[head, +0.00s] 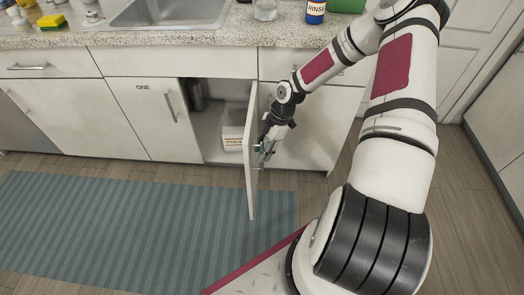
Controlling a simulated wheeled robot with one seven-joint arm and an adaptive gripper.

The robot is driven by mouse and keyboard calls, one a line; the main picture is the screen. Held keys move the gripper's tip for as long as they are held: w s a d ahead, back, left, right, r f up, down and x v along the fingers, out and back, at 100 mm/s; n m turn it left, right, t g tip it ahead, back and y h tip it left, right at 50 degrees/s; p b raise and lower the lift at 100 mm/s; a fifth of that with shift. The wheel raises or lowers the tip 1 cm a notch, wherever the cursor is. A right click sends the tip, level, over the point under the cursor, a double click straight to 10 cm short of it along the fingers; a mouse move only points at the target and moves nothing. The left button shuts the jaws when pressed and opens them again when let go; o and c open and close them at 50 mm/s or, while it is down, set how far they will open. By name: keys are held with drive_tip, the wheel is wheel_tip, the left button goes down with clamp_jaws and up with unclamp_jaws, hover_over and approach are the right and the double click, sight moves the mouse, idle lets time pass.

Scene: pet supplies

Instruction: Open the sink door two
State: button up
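The sink door two, a white cabinet door (250,185), stands swung out from the cabinet front, seen nearly edge-on in the head view. It is hinged on the right of its opening. My gripper (265,150) is at the door's outer face, on its right side, by the metal handle. The fingers and handle overlap and are small, so I cannot tell whether the fingers are closed on it. The door marked ONE (155,115), left of the opening, is shut.
Inside the open cabinet are a white box (232,137) and a dark cylinder (194,94). Above are the sink (165,12) and speckled counter (120,38). A blue-green striped mat (120,225) lies on the floor in front.

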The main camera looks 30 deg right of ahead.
drive_tip(key=v, duration=1.1)
drive_tip(key=shift+r, duration=0.3)
drive_tip(key=shift+d, duration=0.15)
drive_tip(key=s+a+r+m+h+p, duration=0.2)
drive_tip(key=s+a+r+m, duration=0.15)
drive_tip(key=r, duration=0.65)
drive_tip(key=s+a+r+m+h+p, duration=0.2)
drive_tip(key=s+r, duration=0.3)
drive_tip(key=r, duration=0.4)
drive_tip(key=s+a+r+m+h+p, duration=0.2)
drive_tip(key=s+r+m, duration=0.15)
drive_tip(key=r, duration=0.65)
drive_tip(key=s+a+r+m+t+p, duration=0.2)
drive_tip(key=s+a+r+m, duration=0.2)
drive_tip(key=s+r, duration=0.2)
drive_tip(key=s+a+r+m+t+y+p, duration=0.1)
drive_tip(key=s+a+r+m+p, duration=0.1)
drive_tip(key=s+r, duration=0.5)
drive_tip(key=s+a+m, duration=0.1)
drive_tip(key=s+a, duration=0.1)
drive_tip(key=s, duration=0.1)
drive_tip(key=shift+a+m+t+y+p, duration=0.3)
drive_tip(key=shift+a+m+t, duration=0.05)
drive_tip(key=shift+m+t, duration=0.05)
